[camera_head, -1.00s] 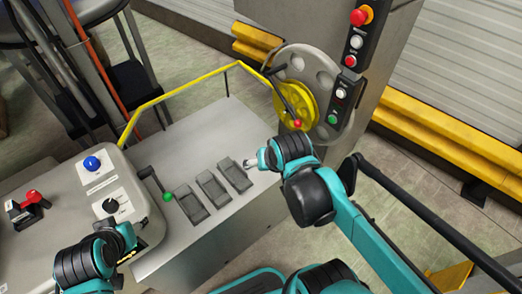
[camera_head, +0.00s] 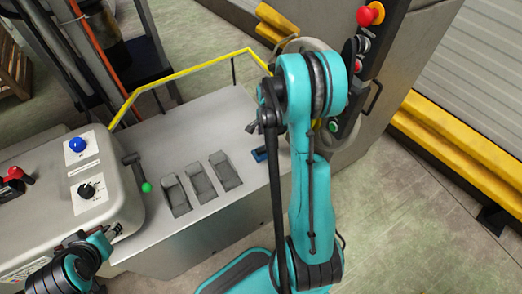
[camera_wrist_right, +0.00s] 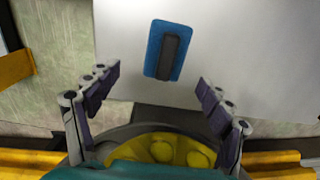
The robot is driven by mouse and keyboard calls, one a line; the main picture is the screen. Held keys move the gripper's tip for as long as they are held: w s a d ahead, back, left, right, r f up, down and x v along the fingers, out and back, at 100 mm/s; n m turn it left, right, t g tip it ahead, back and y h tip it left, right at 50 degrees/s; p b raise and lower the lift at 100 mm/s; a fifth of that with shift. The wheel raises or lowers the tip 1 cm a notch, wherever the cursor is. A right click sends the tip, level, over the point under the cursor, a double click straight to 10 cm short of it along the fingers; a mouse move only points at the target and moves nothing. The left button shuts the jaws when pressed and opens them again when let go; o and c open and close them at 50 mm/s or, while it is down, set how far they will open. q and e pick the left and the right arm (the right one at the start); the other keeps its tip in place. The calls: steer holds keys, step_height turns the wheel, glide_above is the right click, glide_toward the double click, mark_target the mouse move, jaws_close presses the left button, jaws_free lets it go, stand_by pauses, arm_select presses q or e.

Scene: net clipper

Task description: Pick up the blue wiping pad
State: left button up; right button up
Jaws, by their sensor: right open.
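The blue wiping pad (camera_head: 259,154) lies on the grey machine top, right of the pedal-like pieces, partly covered by my right arm. In the right wrist view the pad (camera_wrist_right: 155,50) is a blue rectangle with a dark handle along its middle, flat on the light surface. My right gripper (camera_wrist_right: 158,93) is open and empty, one finger on each side of the picture. The pad shows ahead of the fingertips and between their lines, apart from them. My left gripper (camera_head: 110,232) is at lower left, too small to read.
A yellow rail (camera_head: 190,72) edges the machine top at the back. A control box (camera_head: 70,190) with knobs and a green-tipped lever (camera_head: 146,187) stands at left.

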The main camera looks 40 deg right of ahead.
mark_target(265, 147)
steer(key=f+b, duration=0.1)
steer(key=f, duration=0.1)
steer(key=f+b, duration=0.1)
steer(key=f, duration=0.1)
steer(key=w+f+b, duration=0.1)
steer(key=f, duration=0.2)
steer(key=shift+a, duration=0.15)
steer(key=shift+r, duration=0.15)
steer(key=c, duration=1.4)
steer(key=shift+r, duration=0.1)
step_height(265, 147, up, 4)
steer(key=shift+r+p, duration=0.25)
steer(key=shift+p, duration=0.95)
steer(key=s+r+p, duration=0.1)
steer(key=s+r, duration=0.1)
steer(key=s, duration=0.2)
steer(key=s+d+r+p, duration=0.1)
steer(key=s+r, duration=0.1)
steer(key=s, duration=0.1)
steer(key=s+r+p, duration=0.1)
steer(key=s+r, duration=0.1)
steer(key=s, duration=0.2)
steer(key=shift+s+d+r, duration=0.2)
steer(key=shift+s+d, duration=0.05)
steer(key=shift+s, duration=0.1)
